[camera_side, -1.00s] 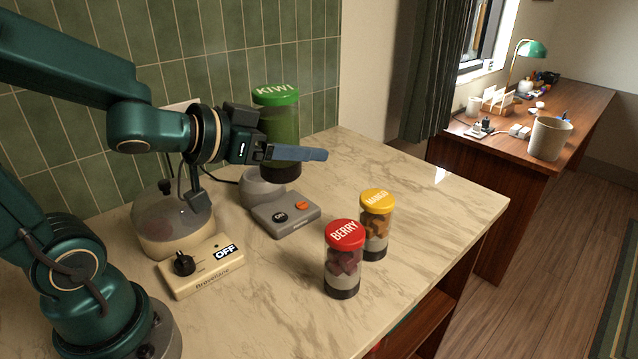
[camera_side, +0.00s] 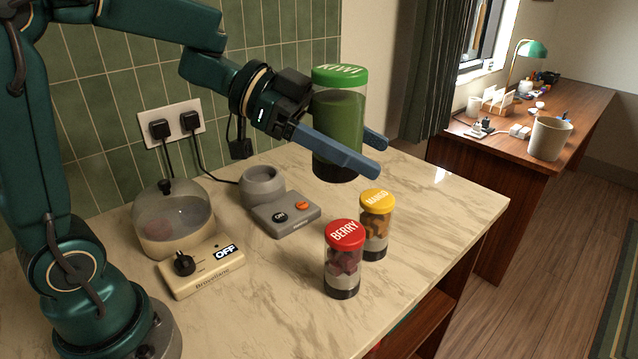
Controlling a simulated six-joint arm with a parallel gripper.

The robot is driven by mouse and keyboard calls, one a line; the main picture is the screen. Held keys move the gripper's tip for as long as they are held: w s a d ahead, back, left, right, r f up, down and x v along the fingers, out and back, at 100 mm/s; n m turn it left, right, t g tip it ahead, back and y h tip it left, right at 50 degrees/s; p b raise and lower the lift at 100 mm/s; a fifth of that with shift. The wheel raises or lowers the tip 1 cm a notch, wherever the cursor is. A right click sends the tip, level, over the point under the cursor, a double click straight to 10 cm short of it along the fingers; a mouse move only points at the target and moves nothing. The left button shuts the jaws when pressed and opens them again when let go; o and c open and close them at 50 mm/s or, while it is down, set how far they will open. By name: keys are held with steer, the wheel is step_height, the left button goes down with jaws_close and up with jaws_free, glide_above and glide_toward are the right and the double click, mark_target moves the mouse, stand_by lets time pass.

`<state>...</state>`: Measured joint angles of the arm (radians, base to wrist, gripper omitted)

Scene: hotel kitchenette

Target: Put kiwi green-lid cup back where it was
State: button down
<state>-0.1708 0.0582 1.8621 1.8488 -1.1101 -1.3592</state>
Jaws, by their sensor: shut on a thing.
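The kiwi cup (camera_side: 338,120) has a green lid marked KIWI, a clear body full of green and a dark base. My gripper (camera_side: 376,155) is shut on it, with one blue finger across its front and the other tip showing past its right side. The cup is upright and appears held above the counter, behind the mango jar. The grey blender base (camera_side: 264,185) is to its left, with its round socket empty and an orange button on its front panel.
The yellow-lid mango jar (camera_side: 376,222) and red-lid berry jar (camera_side: 344,262) stand close together near the counter's front edge. A domed appliance (camera_side: 174,222) with an OFF panel (camera_side: 202,268) sits left. The marble counter (camera_side: 440,210) is clear at right.

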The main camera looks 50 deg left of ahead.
steer(key=s+d+f+m+g+h, duration=0.1)
steer(key=s+f+m+g+h, duration=0.1)
steer(key=s+f+m+g, duration=0.45)
steer(key=m+g+y, duration=0.2)
steer(key=m+g, duration=0.4)
steer(key=g, duration=0.1)
glide_above(295, 323)
step_height(295, 323, down, 9)
steer(key=shift+f, duration=3.05)
steer(key=shift+f, duration=0.65)
jaws_free()
